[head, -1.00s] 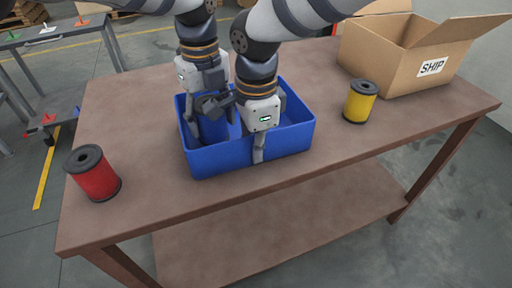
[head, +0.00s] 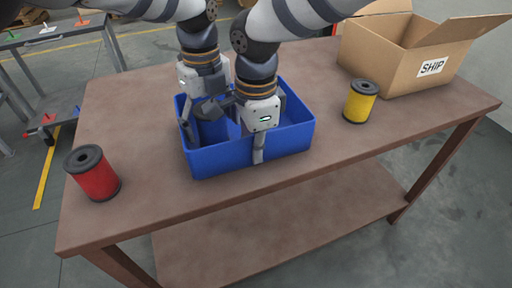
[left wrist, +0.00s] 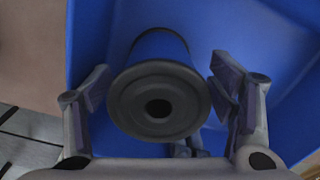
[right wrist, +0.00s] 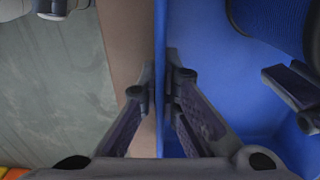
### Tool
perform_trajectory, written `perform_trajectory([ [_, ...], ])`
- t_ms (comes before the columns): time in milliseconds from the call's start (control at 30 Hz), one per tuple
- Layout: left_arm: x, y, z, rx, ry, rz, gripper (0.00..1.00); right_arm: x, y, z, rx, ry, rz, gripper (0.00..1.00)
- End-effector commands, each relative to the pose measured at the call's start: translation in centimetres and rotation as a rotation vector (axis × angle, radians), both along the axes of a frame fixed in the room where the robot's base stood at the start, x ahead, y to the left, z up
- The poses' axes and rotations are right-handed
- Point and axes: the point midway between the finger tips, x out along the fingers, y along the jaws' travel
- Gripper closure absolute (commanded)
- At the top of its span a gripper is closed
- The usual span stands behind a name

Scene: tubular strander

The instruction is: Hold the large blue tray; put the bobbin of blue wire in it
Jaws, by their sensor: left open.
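The large blue tray (head: 220,158) sits on the brown table. The bobbin of blue wire stands inside it, apparently upright. In the left wrist view its black end flange (left wrist: 158,100) faces the camera, with the blue wire (left wrist: 160,45) beyond. My left gripper (head: 200,127) is open inside the tray, one finger on each side of the bobbin with gaps showing. My right gripper (head: 259,152) is shut on the tray's near wall; the right wrist view shows the wall (right wrist: 160,60) between its fingers. In the head view the bobbin is largely hidden by my left gripper.
A red bobbin (head: 95,175) stands at the table's left, a yellow bobbin (head: 359,102) to the right of the tray. An open cardboard box (head: 395,62) marked SHIP is at the back right.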

Motion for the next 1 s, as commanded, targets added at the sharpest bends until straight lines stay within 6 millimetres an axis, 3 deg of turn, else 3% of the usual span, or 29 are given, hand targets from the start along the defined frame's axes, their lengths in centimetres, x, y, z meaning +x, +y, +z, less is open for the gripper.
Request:
perform_trajectory([
  [300, 0.1, 0.0, 7.7, -0.002, -0.008, 0.002, 0.21, 0.1, -0.1, 0.1, 0.0, -0.002, -0.002, 1.0],
  [500, 0.1, 0.0, 11.2, -0.002, -0.005, 0.0, 0.21, 0.1, -0.1, 0.1, 0.0, -0.002, -0.002, 1.0],
  [800, 0.1, 0.0, 11.9, -0.001, -0.003, 0.0, 0.21, 0.1, -0.1, 0.1, -0.001, -0.001, -0.002, 1.0],
  [900, 0.1, 0.0, 11.9, -0.001, -0.003, 0.0, 0.21, 0.1, 0.0, 0.1, -0.001, -0.001, -0.002, 0.74],
  [1000, 0.1, 0.0, 11.9, -0.001, -0.003, 0.0, 0.21, 0.1, 0.0, 0.1, -0.001, -0.001, -0.001, 0.72],
])
